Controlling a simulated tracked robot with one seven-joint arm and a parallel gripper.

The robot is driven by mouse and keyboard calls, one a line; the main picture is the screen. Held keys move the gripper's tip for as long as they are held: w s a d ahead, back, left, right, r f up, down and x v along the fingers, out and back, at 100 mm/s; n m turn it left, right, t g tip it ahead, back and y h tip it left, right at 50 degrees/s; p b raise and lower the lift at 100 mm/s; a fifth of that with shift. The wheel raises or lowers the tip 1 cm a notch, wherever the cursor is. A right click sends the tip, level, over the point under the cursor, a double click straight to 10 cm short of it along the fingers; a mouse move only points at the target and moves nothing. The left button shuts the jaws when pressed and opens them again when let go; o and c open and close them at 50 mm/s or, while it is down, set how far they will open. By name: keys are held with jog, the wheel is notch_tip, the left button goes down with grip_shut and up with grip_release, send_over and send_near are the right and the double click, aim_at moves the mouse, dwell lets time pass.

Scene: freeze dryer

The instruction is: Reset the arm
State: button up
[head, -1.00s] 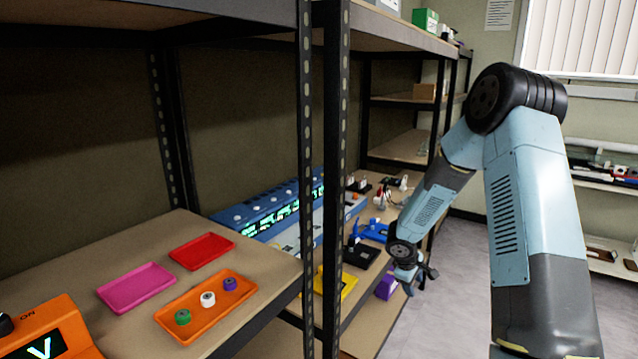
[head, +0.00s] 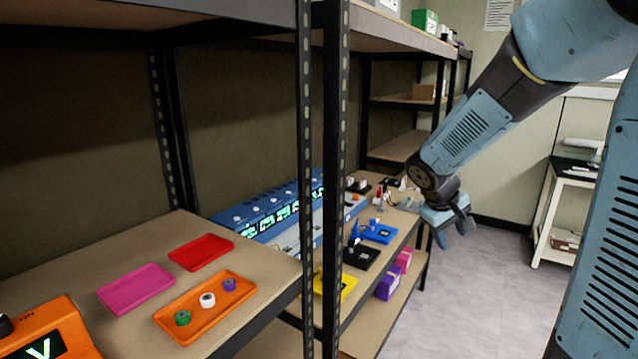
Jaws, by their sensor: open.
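My arm reaches in from the right of the head view, with its upper links at the top right corner. My gripper (head: 464,226) hangs at its end, pointing down, beyond the front edge of the far shelf (head: 395,245) and over the open floor. Its fingers look small and partly overlap, and nothing shows between them. It is apart from the shelf and the things on it.
A black slotted post (head: 336,180) stands between the near and far shelves. The near shelf holds an orange tray (head: 166,318) with three small items, plus pink (head: 135,287) and red (head: 200,252) trays. Blue (head: 378,233) and black (head: 361,256) devices stand near the far shelf's edge. The floor (head: 500,285) is clear.

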jog(key=s+a+r+m+t+y, duration=0.1)
jog(key=s+r, duration=0.4)
jog(key=s, duration=0.5)
jog(key=s+a+r+m+t+y, duration=0.1)
jog(key=s+a+r+y, duration=0.3)
jog(key=s, duration=0.6)
jog(key=shift+s+a+r+m+t, duration=0.3)
jog(key=shift+s+a+r+m, duration=0.15)
jog(key=shift+a+m, duration=0.35)
jog(key=shift+d, duration=0.1)
